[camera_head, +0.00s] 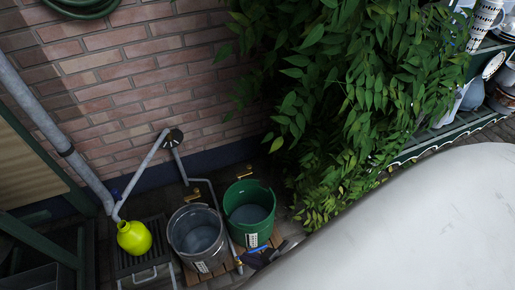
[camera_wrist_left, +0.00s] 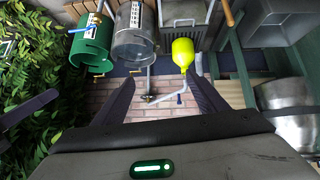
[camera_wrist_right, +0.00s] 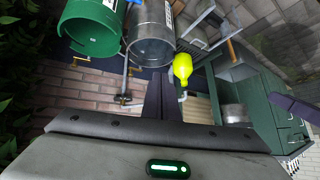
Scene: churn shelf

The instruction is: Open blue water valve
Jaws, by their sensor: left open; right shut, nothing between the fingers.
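A blue lever handle (camera_head: 258,249) shows just in front of the green bucket in the head view, close to a small brass fitting (camera_head: 238,262) at the foot of a grey pipe. The lever also shows in the left wrist view (camera_wrist_left: 78,30). My right gripper (camera_head: 264,258) is shut and empty; in the head view it appears right beside the lever, but I cannot tell if they touch. Its closed fingers show in the right wrist view (camera_wrist_right: 161,80). My left gripper (camera_wrist_left: 163,88) is open and empty, and is not clear in the head view.
A green bucket (camera_head: 230,197) and a metal bucket (camera_head: 179,221) stand on wooden slats. A yellow-green round vessel (camera_head: 134,238) stands left of them. Another small blue part (camera_head: 115,193) is near the left pipe. Leafy branches (camera_head: 340,90) hang at the right of the brick wall (camera_head: 110,80).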

